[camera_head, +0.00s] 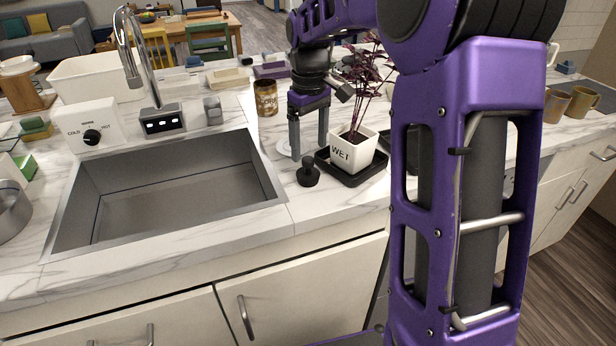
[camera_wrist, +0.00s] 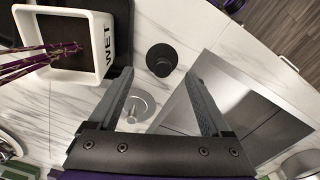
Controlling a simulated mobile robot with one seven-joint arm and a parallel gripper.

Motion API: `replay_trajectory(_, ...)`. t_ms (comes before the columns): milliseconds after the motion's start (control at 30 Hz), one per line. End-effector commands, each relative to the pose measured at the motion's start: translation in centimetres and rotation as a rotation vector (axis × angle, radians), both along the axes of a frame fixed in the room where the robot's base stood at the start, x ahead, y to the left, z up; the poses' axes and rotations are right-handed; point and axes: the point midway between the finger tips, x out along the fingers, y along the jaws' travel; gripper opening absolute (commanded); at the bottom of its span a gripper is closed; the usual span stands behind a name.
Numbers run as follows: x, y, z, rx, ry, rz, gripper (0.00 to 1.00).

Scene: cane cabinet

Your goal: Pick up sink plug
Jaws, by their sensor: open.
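A small black knobbed piece (camera_head: 308,172) with a round base stands on the marble counter, right of the sink. It also shows in the wrist view (camera_wrist: 161,60), between and slightly beyond the fingertips. A silver disc with a central knob (camera_wrist: 140,103) lies nearby; the head view shows only its pale edge (camera_head: 284,149). Either could be the sink plug; I cannot tell for certain, though the black piece looks like a stopper. My gripper (camera_head: 309,154) points down, open and empty. It also shows in the wrist view (camera_wrist: 160,64). Its exact height above the counter is unclear.
A white "WET" pot (camera_head: 354,152) with a dark red plant stands in a black tray (camera_head: 350,177), close right of the gripper. The empty sink (camera_head: 180,190) is to the left. A rusty can (camera_head: 266,99) stands behind. My arm hides part of the right counter.

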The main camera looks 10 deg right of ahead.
Motion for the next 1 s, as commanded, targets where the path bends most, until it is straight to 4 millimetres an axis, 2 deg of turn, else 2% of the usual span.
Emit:
replay_trajectory(233, 0.0, 0.1, -1.9, 0.0, 0.0, 0.0, 0.82)
replay_trajectory(500, -0.1, 0.3, -5.7, 0.0, 0.001, -0.001, 0.82)
replay_trajectory(800, -0.1, 0.3, -6.2, 0.001, -0.001, 0.0, 0.82)
replay_trajectory(833, -0.1, 0.3, -6.2, 0.001, -0.001, 0.0, 0.81)
replay_trajectory(1000, -0.1, 0.3, -6.2, 0.001, -0.001, 0.0, 0.5)
